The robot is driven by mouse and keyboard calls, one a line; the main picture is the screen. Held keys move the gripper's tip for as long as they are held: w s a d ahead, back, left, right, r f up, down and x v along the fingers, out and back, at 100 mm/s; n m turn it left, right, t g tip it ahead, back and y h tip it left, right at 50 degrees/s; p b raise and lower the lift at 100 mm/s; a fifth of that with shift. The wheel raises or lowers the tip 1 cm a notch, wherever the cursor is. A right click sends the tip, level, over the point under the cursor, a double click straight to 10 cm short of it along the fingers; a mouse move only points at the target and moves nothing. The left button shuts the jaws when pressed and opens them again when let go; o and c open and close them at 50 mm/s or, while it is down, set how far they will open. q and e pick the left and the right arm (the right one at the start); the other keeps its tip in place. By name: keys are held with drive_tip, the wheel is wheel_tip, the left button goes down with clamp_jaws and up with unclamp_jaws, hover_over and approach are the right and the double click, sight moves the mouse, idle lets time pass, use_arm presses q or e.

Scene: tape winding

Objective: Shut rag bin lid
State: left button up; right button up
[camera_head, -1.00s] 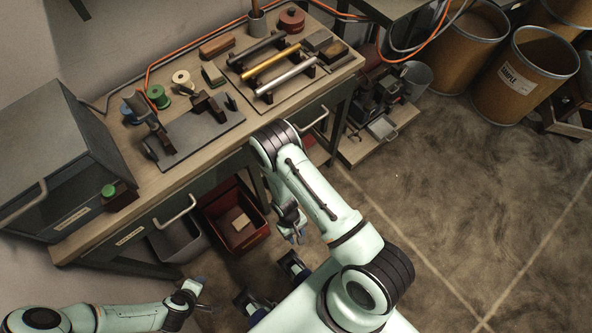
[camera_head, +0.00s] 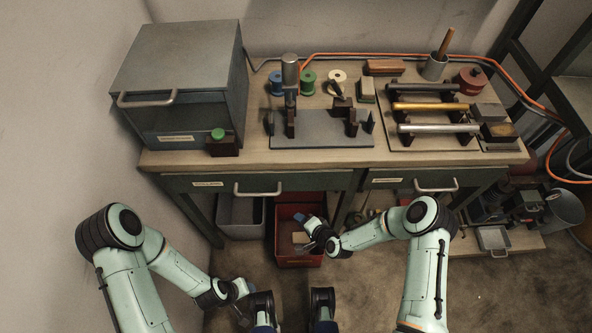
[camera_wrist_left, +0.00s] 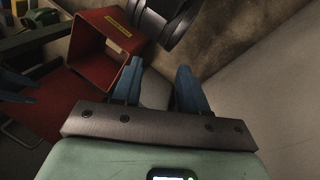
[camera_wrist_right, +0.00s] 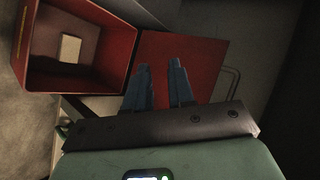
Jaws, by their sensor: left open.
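The red rag bin (camera_head: 285,257) stands on the floor under the bench. Its mouth is open and a pale block (camera_wrist_right: 70,47) lies inside. A flat red panel, seemingly its lid (camera_wrist_right: 208,58), stands open beside the mouth in the right wrist view. My right gripper (camera_head: 310,232) is over the bin in the head view. Its fingers (camera_wrist_right: 160,65) are apart and empty, in front of the panel; I cannot tell whether they touch it. My left gripper (camera_head: 244,290) is low, left of the bin and apart from it. Its fingers (camera_wrist_left: 160,65) are open and empty.
A grey bin (camera_head: 240,218) stands left of the red one. The bench (camera_head: 330,158) with closed drawers overhangs both. A drawer handle (camera_head: 258,190) sticks out above. A metal tray (camera_head: 494,240) lies at right. A wall bounds the left side.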

drive_tip(key=w+d+r+m+t+b, duration=0.25)
drive_tip(key=w+r+m+t, duration=0.35)
drive_tip(key=w, duration=0.3)
drive_tip(key=shift+n+h, duration=0.4)
drive_tip(key=shift+n, duration=0.1)
drive_tip(key=b+x, duration=0.1)
drive_tip(key=x, duration=0.6)
drive_tip(key=r+b+x, duration=0.1)
drive_tip(key=x, duration=0.3)
drive_tip(key=shift+w+d+r+b, duration=0.1)
drive_tip(key=shift+w+d+b, duration=0.05)
drive_tip(key=shift+w+b, duration=0.15)
use_arm(q)
drive_tip(key=w+a+f+t, duration=0.1)
drive_tip(key=w+f, duration=0.2)
drive_tip(key=f, duration=0.4)
drive_tip(key=shift+w+a+y, duration=0.3)
drive_tip(key=shift+w+a, duration=0.05)
use_arm(e)
drive_tip(key=shift+w, duration=0.55)
use_arm(q)
drive_tip(key=shift+f, duration=0.1)
use_arm(e)
clamp_jaws()
